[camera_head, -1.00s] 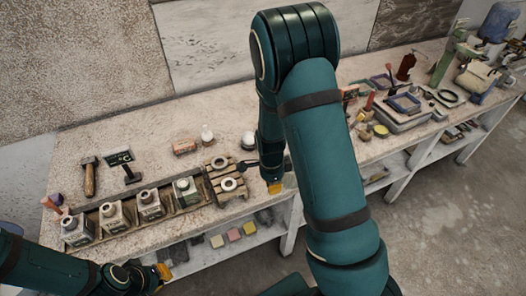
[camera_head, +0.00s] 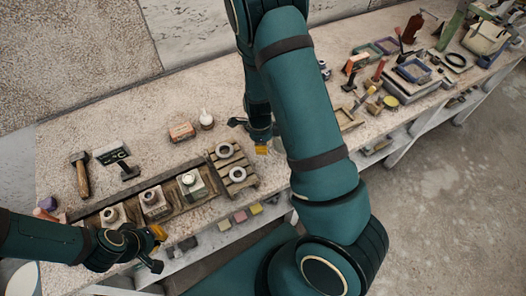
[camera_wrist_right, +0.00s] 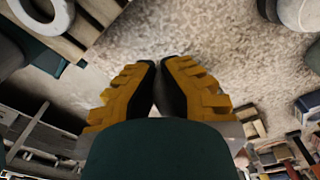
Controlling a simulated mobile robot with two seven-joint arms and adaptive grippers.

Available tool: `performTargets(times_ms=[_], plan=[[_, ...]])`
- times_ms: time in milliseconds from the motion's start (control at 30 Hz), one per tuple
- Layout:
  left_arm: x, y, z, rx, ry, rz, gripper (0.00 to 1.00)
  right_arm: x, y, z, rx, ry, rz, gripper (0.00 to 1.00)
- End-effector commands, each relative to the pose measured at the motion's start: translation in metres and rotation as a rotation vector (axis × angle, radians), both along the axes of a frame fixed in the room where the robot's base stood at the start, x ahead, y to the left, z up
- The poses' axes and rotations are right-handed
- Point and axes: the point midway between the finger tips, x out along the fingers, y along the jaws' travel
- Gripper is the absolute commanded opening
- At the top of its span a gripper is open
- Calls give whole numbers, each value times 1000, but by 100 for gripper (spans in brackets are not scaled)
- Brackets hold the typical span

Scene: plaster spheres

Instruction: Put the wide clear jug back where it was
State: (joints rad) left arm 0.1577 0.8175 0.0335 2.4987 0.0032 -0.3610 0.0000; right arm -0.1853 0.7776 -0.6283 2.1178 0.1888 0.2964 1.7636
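Several pale, squarish containers with round tops stand in a row in a long wooden tray at the left of the bench, including a left one (camera_head: 112,214), a middle one (camera_head: 153,201) and a right one (camera_head: 191,183). I cannot tell which, if any, is the wide clear jug. My left gripper (camera_head: 158,233) is at the tray's front edge, below the middle container; its fingers are too small to read. My right gripper (camera_head: 262,149) is above the bench near the slatted stand; in the right wrist view (camera_wrist_right: 158,72) its fingertips meet, with nothing visible between them.
The slatted wooden stand (camera_head: 251,183) bears two pale rings (camera_head: 224,150) (camera_head: 237,174). A hammer (camera_head: 82,176), a reddish block (camera_head: 182,132) and a white bottle (camera_head: 206,119) lie or stand behind. Tools crowd the right end. The bench's back middle is clear.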

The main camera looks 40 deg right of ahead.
Motion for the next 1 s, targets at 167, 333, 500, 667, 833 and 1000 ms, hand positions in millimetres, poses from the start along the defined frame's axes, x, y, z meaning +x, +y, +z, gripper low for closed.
performTargets(times_ms=[167,333,500,667,833,1000], plan=[[0,0,-3,1,-1,0,0,0,0,-17,1,1,-1,0],[1,0,-5,1,-1,0,0,-1,0,-38,1,2,0,0],[1,0,-5,1,-1,0,0,0,0,-38,0,-1,1,0],[1,0,-7,1,-1,0,0,0,0,-40,0,0,1,0],[1,0,-6,1,-1,0,0,0,0,-40,0,0,1,34],[1,0,-6,1,-1,0,0,0,0,-40,0,0,1,34]])
